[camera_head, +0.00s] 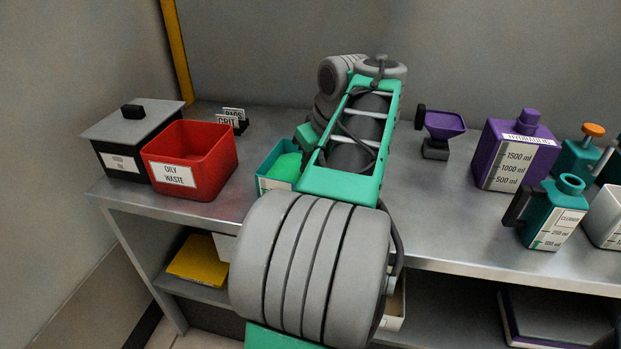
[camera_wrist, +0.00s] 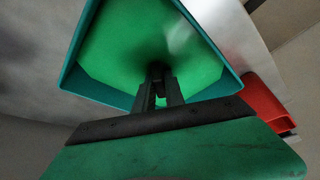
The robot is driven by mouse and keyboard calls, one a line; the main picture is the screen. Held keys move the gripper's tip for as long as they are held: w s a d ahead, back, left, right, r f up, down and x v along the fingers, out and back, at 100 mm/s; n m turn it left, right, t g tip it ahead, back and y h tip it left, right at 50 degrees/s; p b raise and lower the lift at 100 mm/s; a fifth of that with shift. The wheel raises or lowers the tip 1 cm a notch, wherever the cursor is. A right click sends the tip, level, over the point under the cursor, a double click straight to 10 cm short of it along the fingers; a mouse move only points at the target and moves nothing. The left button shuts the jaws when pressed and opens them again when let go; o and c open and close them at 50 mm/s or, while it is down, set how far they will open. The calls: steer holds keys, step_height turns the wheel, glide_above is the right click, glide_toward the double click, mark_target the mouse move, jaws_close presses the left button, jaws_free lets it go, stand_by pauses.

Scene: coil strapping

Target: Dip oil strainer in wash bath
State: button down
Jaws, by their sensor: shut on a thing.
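The wash bath (camera_head: 266,161) is a teal open box of bright green liquid, partly hidden behind my arm in the head view. Its teal wall (camera_wrist: 73,78) and green surface fill the upper part of the wrist view. My gripper (camera_wrist: 161,92) points into the bath area and is shut on a small dark grip, which I take for the handle of the oil strainer (camera_wrist: 157,72). The rest of the strainer is hidden, and a dark blurred patch shows on the green beyond it. I cannot tell how deep it sits. In the head view my arm hides the gripper.
A red oily waste bin (camera_head: 215,148) and a lidded used oil box (camera_head: 128,125) stand left of the bath. A purple funnel-like piece (camera_head: 443,124), a purple hydraulic jug (camera_head: 512,160) and a teal cleaner bottle (camera_head: 553,218) stand right. The bench (camera_head: 430,210) is clear between arm and bottles.

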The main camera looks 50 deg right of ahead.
steer(key=shift+r+p, duration=0.65)
steer(key=shift+p, duration=0.05)
steer(key=shift+f+b, duration=0.5)
steer(key=shift+f, duration=0.15)
step_height(320, 180, up, 10)
steer(key=p, duration=1)
steer(key=shift+r, duration=0.2)
stand_by(5.0)
